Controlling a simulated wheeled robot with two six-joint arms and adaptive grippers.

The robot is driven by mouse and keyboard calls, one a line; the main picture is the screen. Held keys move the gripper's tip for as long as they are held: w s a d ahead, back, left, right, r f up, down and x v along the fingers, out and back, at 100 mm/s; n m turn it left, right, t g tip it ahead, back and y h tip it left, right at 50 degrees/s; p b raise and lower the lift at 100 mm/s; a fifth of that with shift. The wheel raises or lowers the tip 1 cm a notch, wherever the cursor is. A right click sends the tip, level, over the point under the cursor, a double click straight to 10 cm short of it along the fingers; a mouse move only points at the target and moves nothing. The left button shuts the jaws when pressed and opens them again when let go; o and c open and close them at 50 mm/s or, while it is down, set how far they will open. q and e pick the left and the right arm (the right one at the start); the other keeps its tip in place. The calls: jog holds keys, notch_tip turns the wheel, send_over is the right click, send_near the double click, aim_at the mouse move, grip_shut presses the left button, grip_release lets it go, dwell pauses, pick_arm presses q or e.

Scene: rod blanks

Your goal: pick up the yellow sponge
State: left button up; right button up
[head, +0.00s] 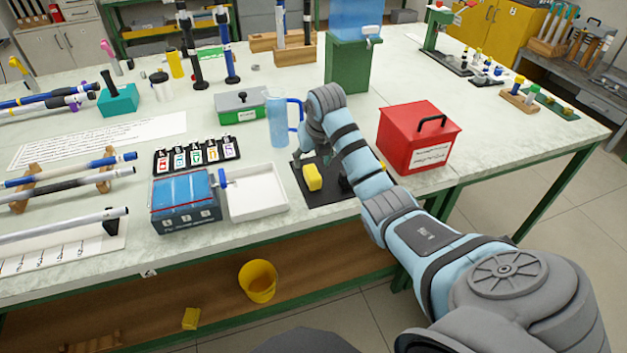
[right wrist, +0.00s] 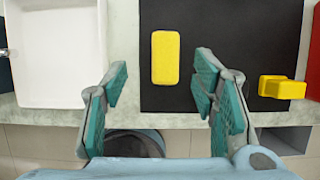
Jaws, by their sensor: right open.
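The yellow sponge (head: 312,177) lies on a black mat (head: 330,197) near the table's front edge. It also shows in the right wrist view (right wrist: 166,57) as a yellow block near the mat's left side. My right gripper (right wrist: 158,82) is open and empty. In the right wrist view the sponge appears between the lines of its two fingers, nearer the right finger, with no visible contact. In the head view my right arm reaches over the mat and hides part of it. My left gripper is not in view.
A second yellow item (right wrist: 283,87) sits at the mat's right side. A white tray (head: 257,193) is left of the mat, and a red box (head: 418,140) is right. A clear blue pitcher (head: 279,122) stands behind. Another yellow block (head: 191,318) and yellow bucket (head: 258,282) are below the tabletop.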

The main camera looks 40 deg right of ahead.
aim_at(313, 172)
jog(key=f, duration=0.2)
jog(key=f+b, duration=0.1)
jog(key=d+f, duration=0.1)
jog(key=f, duration=0.1)
jog(key=shift+w+f, duration=0.3)
jog(key=shift+w, duration=0.05)
jog(key=shift+w+d+f, duration=0.1)
jog(key=shift+w+f, duration=0.15)
jog(key=shift+f, duration=0.1)
jog(key=c, duration=1)
